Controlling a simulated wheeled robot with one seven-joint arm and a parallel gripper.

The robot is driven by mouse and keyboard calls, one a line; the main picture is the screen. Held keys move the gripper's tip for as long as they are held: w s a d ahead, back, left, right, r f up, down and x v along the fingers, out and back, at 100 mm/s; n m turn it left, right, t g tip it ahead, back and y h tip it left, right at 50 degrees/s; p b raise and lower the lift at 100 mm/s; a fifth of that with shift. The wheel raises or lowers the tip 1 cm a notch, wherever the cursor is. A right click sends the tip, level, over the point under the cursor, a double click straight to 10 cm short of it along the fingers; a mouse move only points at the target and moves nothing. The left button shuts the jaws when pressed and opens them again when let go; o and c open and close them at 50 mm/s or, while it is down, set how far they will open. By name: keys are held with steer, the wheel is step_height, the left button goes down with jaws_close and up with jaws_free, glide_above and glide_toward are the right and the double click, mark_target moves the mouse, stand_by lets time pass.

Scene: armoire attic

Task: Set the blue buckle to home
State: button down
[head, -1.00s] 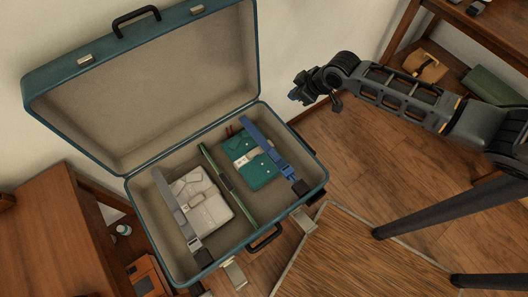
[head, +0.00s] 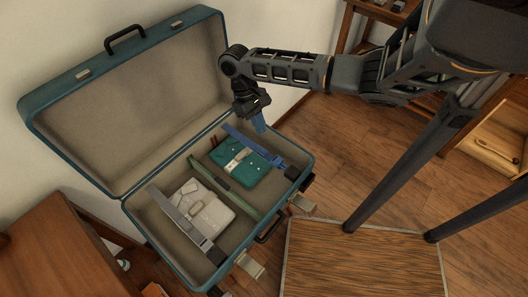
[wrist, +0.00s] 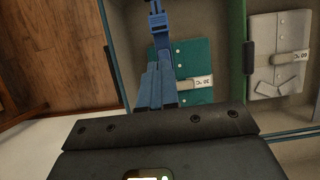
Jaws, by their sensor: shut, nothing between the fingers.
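The blue buckle (head: 279,163) is on a blue strap (head: 240,137) in the right part of the open suitcase (head: 127,207). The strap runs from the back wall toward the front wall, over or beside a teal folded item (head: 247,170). In the wrist view the blue buckle (wrist: 156,22) shows at the top centre, with strap below it. My gripper (head: 260,127) is above the back right of the suitcase, pointing down, its blue fingers shut and empty. In the wrist view its fingers (wrist: 158,90) cover part of the strap. The buckle is beyond the fingertips, apparently not touched.
A grey strap (head: 180,222) lies by a pale folded item (head: 203,205) at the left. The raised lid (head: 130,100) stands behind. A wooden desk (head: 55,240) is at the left; wooden floor (head: 335,175) is open at the right.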

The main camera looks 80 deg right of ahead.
mark_target(280, 163)
steer(key=x, duration=1)
stand_by(0.4)
